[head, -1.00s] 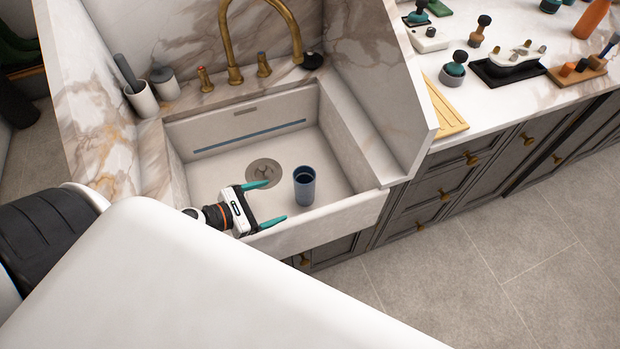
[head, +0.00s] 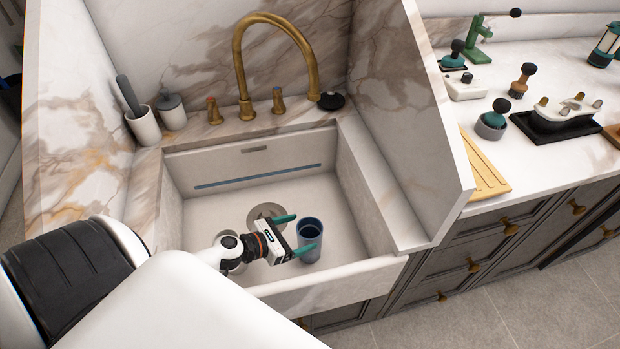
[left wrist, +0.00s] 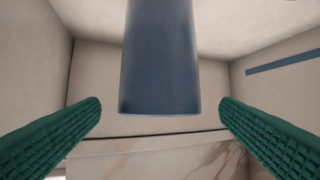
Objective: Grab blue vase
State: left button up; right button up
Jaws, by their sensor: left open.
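The blue vase (head: 310,240) stands upright in the white sink basin, right of the drain. My left gripper (head: 301,233) is open beside it, with its teal fingers reaching toward the vase. In the left wrist view the vase (left wrist: 160,60) shows between the two green ribbed fingers of the gripper (left wrist: 160,118), with a gap on each side. I cannot tell how far the fingers reach along the vase. My right gripper is not in view.
The sink's front wall (head: 330,281) stands close to the gripper. A brass faucet (head: 240,60) rises behind the basin. A marble side panel (head: 410,110) stands at the right.

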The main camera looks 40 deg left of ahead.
aim_at(319, 226)
pick_arm(q)
jog(key=b+x, duration=0.1)
jog(key=x, duration=0.5)
jog(key=c, duration=1.6)
jog(key=shift+r, duration=0.1)
